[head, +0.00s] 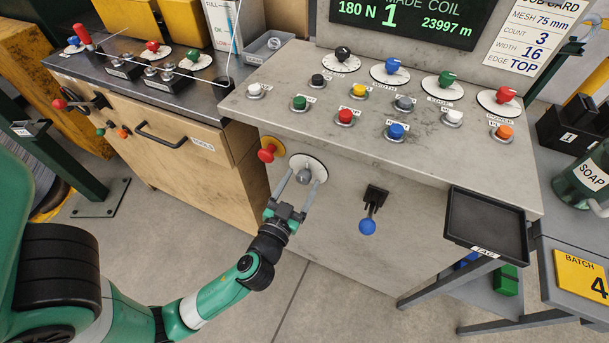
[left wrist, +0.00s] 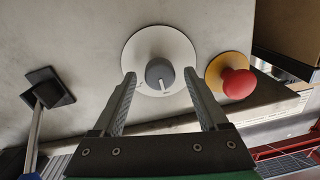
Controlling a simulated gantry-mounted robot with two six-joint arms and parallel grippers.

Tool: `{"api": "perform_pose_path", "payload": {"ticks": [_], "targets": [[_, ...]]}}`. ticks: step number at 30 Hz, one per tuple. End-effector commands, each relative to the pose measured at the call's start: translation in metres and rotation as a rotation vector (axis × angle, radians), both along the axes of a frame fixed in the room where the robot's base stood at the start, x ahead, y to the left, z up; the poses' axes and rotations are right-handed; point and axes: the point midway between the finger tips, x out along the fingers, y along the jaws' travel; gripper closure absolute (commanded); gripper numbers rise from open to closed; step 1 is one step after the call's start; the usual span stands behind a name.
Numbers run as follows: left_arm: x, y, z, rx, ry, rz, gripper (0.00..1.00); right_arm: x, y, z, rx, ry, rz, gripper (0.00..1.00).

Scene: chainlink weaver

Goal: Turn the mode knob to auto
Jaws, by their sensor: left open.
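The mode knob appears to be the grey knob on a white round dial on the front face of the console; its label is too small to read. The grey knob (head: 304,175) also shows in the left wrist view (left wrist: 160,74), with a white pointer line toward the lower edge of its dial (left wrist: 137,51). My left gripper (head: 299,182) is open in front of the dial. In the left wrist view its fingers (left wrist: 158,80) stand on either side of the knob, apart from it. My right gripper is not in view.
A red mushroom button (head: 267,153) on a yellow disc sits close left of the dial. A blue-tipped lever (head: 368,225) sticks out to the right. A black tray (head: 486,222) juts out at the console's right. The floor in front is clear.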

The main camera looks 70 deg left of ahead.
Motion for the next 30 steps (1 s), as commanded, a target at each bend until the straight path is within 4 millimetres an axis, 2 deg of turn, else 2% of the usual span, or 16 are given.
{"api": "perform_pose_path", "payload": {"ticks": [6, 18, 19, 30], "targets": [[0.0001, 0.0, -0.0002, 0.0, 0.0, 0.0, 0.26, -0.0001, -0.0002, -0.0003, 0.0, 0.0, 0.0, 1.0], [0.0002, -0.0001, 0.0, 0.001, -0.001, 0.0, 0.98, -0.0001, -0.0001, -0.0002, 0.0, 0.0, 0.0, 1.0], [0.0001, 0.0, 0.0, 0.001, -0.001, 0.0, 1.0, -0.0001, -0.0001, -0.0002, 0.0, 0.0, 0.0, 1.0], [0.0002, 0.0, 0.0002, 0.031, 0.028, 0.001, 1.0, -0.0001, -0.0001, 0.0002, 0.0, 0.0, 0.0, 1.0]]}}
